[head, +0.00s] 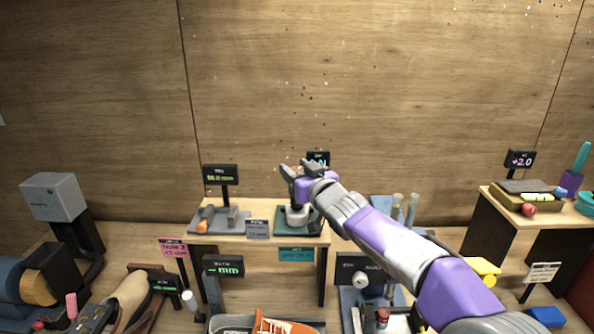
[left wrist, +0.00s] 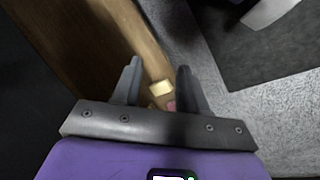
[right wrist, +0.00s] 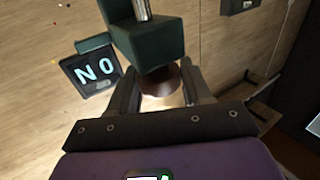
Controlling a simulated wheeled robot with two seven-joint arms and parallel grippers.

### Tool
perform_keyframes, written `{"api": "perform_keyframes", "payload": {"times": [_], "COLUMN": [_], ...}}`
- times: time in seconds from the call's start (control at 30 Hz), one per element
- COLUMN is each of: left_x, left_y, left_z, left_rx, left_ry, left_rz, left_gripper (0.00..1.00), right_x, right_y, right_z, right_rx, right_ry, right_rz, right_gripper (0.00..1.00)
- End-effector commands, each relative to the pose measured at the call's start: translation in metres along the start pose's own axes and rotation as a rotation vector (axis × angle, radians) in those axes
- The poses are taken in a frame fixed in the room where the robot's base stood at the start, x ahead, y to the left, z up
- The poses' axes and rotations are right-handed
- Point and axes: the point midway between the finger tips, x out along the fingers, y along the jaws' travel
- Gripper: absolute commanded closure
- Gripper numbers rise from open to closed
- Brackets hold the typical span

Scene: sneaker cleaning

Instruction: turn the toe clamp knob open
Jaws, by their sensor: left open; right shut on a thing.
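My right gripper (head: 301,170) is at the back of the middle table, above a dark green stand (head: 312,227) and in front of a small lit sign. In the right wrist view, my right gripper (right wrist: 161,80) is shut on a dark brown round piece (right wrist: 176,84) below a dark green block (right wrist: 150,42) with a metal rod. I cannot tell whether this piece is the toe clamp knob. The fingers hide part of it. My left gripper (left wrist: 158,75) is open in the left wrist view and outside the head view. A small pale block (left wrist: 160,88) shows beyond its fingers.
A grey fixture with an orange knob (head: 203,226) and a display (head: 220,174) stands left on the middle table. A red knob (head: 383,314) is at the lower right. An orange sneaker (head: 283,326) lies at the bottom. A sign (right wrist: 92,69) reads "NO" in the right wrist view.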

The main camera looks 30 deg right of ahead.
Motion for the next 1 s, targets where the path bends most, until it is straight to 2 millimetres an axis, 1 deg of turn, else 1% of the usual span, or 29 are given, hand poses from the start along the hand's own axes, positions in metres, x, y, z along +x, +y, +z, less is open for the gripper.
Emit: {"api": "perform_keyframes", "payload": {"times": [0.17, 0.27, 0.47, 0.7, 1.0], "left_x": [-0.006, -0.015, -0.043, -0.083, -0.121], "left_y": [0.002, 0.005, 0.016, 0.031, 0.045], "left_z": [0.000, 0.001, 0.002, 0.004, 0.005], "left_rx": [0.000, 0.000, 0.000, 0.000, 0.000], "left_ry": [0.000, 0.000, 0.000, 0.000, 0.000], "left_rz": [0.000, 0.000, 0.000, 0.000, 0.000], "left_gripper": [0.57, 0.57, 0.57, 0.57, 0.57], "right_x": [0.000, 0.000, 0.000, 0.000, 0.000], "right_y": [0.000, 0.001, 0.001, 0.001, 0.000], "right_z": [-0.001, -0.002, -0.005, -0.005, -0.004], "right_rx": [0.000, 0.000, 0.000, 0.002, 0.003], "right_ry": [-0.002, -0.004, -0.006, -0.007, -0.005], "right_rz": [-0.006, -0.017, -0.056, -0.126, -0.221], "right_gripper": [0.82, 0.82, 0.82, 0.82, 0.82]}}
